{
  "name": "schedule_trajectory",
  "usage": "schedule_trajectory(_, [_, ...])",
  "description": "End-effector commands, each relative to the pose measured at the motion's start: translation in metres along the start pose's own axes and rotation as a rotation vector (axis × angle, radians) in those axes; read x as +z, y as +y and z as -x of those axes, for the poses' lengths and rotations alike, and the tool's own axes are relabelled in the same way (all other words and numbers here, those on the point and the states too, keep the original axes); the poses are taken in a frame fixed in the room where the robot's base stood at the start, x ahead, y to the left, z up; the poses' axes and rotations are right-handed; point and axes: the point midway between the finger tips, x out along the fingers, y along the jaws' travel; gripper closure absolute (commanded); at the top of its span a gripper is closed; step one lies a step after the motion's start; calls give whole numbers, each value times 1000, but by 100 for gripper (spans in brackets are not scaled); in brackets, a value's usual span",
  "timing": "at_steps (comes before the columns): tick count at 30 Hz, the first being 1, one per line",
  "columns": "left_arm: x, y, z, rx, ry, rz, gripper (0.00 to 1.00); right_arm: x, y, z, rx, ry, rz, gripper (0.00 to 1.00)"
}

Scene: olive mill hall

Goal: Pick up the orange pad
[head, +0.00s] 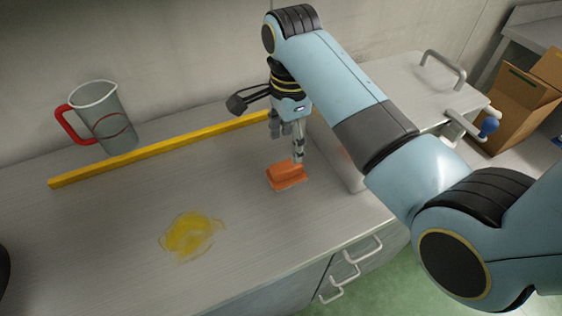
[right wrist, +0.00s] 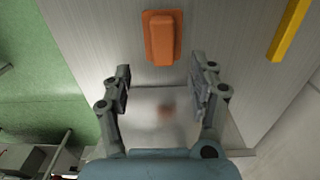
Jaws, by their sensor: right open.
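The orange pad (head: 287,175) lies flat on the grey worktop (head: 110,220), near its right end. It has a raised grip on a wider base. My right gripper (head: 287,143) is above and just behind the pad in the head view, pointing down. In the right wrist view the pad (right wrist: 161,38) lies ahead of the open fingers, not between them. My right gripper (right wrist: 160,90) is open and empty there. My left gripper is out of view.
A yellow smear (head: 192,235) marks the worktop left of the pad. A yellow bar (head: 150,152) lies along the back. A grey jug (head: 108,118) with a red handle stands behind it. A metal box (head: 408,88) adjoins on the right. Cardboard boxes (head: 515,105) stand farther right.

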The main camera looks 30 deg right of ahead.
Motion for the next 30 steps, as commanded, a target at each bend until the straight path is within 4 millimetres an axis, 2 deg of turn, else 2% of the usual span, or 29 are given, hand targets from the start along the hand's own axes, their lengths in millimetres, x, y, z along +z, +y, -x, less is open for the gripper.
schedule_trajectory(1, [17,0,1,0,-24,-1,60,0,1,-10,4,1,1,40])
schedule_trajectory(3, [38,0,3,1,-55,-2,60,0,0,-21,4,0,1,40])
schedule_trajectory(7, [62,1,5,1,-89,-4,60,0,-1,-35,0,0,2,40])
schedule_trajectory(10, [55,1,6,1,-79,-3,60,0,-2,-42,1,0,3,40])
schedule_trajectory(15, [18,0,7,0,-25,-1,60,1,-4,-67,3,0,3,40])
schedule_trajectory(17, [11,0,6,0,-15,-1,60,1,-5,-76,2,0,3,40])
schedule_trajectory(21, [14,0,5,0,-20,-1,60,1,-5,-89,-1,0,3,40])
schedule_trajectory(27, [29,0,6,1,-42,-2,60,1,-5,-90,-1,0,3,40])
schedule_trajectory(28, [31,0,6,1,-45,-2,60,1,-5,-90,-1,0,3,42])
schedule_trajectory(30, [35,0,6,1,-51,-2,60,1,-5,-90,-1,0,3,51])
